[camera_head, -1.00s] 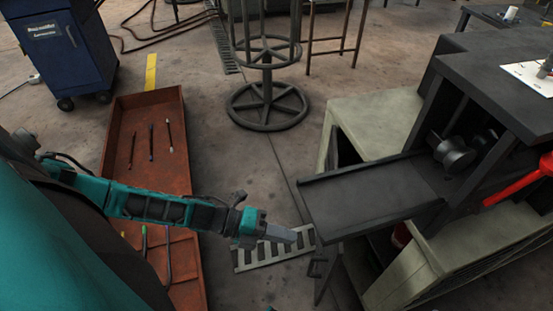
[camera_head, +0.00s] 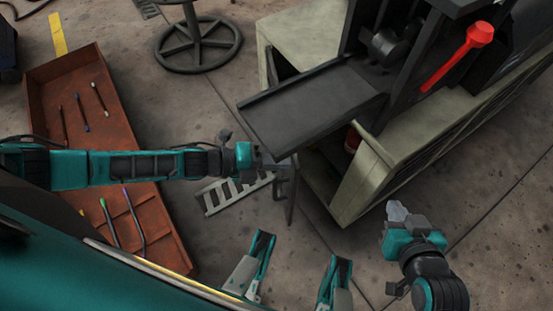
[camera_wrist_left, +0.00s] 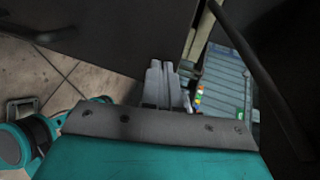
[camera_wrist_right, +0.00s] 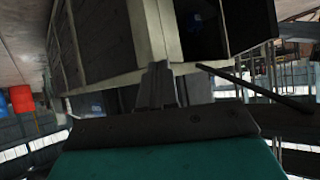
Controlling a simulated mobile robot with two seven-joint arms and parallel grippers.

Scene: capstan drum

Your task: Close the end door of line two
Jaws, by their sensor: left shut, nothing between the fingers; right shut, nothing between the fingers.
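The pale-sided machine (camera_head: 376,190) stands at the right with an open, dark end that faces me. A thin dark upright panel (camera_head: 291,200), seen nearly edge-on with a bracket-like handle near its top, stands at that end below the black tray; it looks like the end door, swung open. My left gripper (camera_head: 268,163) is shut and empty beside its top; contact cannot be told. In the left wrist view the shut fingers (camera_wrist_left: 163,85) lie between a dark panel (camera_wrist_left: 70,60) and a dark slanting bar (camera_wrist_left: 258,60). My right gripper (camera_head: 397,212) is shut and empty, apart from the machine's near corner.
The black tray (camera_head: 310,105) juts out above the open end. A red lever (camera_head: 455,58) stands on the machine. A rust-red tray (camera_head: 60,80) with rods lies left, below my left arm. A slotted grate (camera_head: 225,195) lies on the floor. A round-based stand (camera_head: 198,45) is behind.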

